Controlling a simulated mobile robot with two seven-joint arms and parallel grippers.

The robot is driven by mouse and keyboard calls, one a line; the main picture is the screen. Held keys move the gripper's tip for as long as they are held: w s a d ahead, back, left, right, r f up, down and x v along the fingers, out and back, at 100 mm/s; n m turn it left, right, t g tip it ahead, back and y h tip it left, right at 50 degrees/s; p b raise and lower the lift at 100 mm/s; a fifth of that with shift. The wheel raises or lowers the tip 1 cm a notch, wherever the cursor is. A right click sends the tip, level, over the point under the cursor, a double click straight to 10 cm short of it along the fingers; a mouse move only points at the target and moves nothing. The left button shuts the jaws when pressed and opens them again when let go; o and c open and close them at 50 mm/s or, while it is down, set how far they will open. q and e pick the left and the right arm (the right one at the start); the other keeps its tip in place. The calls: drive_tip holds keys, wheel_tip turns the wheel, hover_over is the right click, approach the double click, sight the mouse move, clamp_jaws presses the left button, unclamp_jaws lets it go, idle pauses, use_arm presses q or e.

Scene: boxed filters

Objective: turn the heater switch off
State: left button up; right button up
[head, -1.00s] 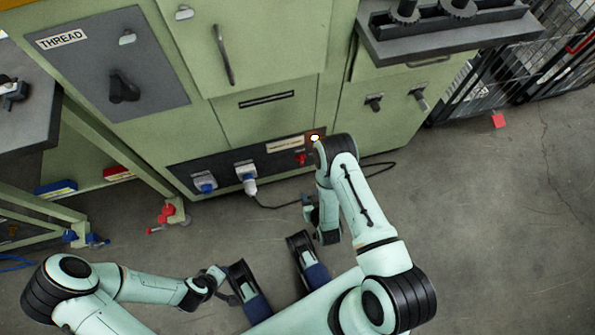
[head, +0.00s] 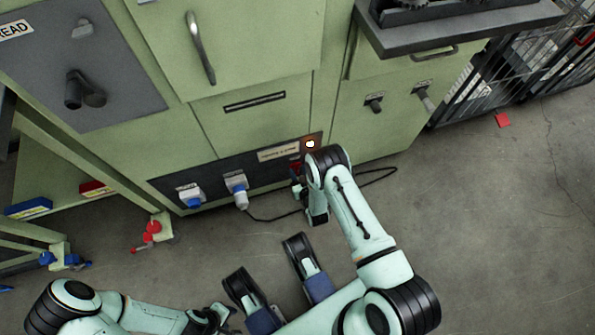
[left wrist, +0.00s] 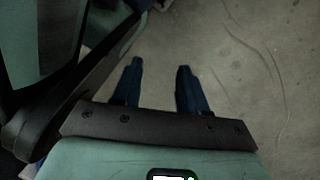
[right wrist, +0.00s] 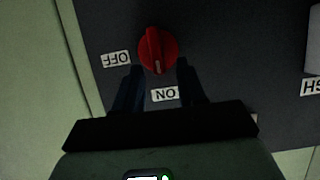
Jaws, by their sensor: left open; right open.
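The heater switch is a red rotary knob (right wrist: 158,50) on a dark panel, with an OFF label (right wrist: 115,59) to its left and an ON label (right wrist: 165,94) below it in the right wrist view. Its ridge runs roughly upright there, its lower end near ON. My right gripper (right wrist: 160,66) is open, its fingertips at either side of the knob's lower part; I cannot tell whether they touch. In the head view the knob (head: 294,167) is partly hidden by my right arm. My left gripper (left wrist: 160,64) is open and empty above the floor.
An indicator light (head: 310,144) glows above the knob. Blue-and-white plugs (head: 236,186) sit left of it on the panel, with a black cable (head: 270,217) trailing on the floor. A dark handle (head: 84,92) sits on the upper left panel.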

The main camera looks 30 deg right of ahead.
use_arm(q)
drive_tip(key=shift+s+f, duration=0.25)
drive_tip(key=shift+s, duration=0.3)
use_arm(e)
drive_tip(key=shift+w+d+f, duration=0.2)
drive_tip(key=shift+w+f, duration=0.05)
drive_tip(key=shift+w, duration=0.4)
clamp_jaws()
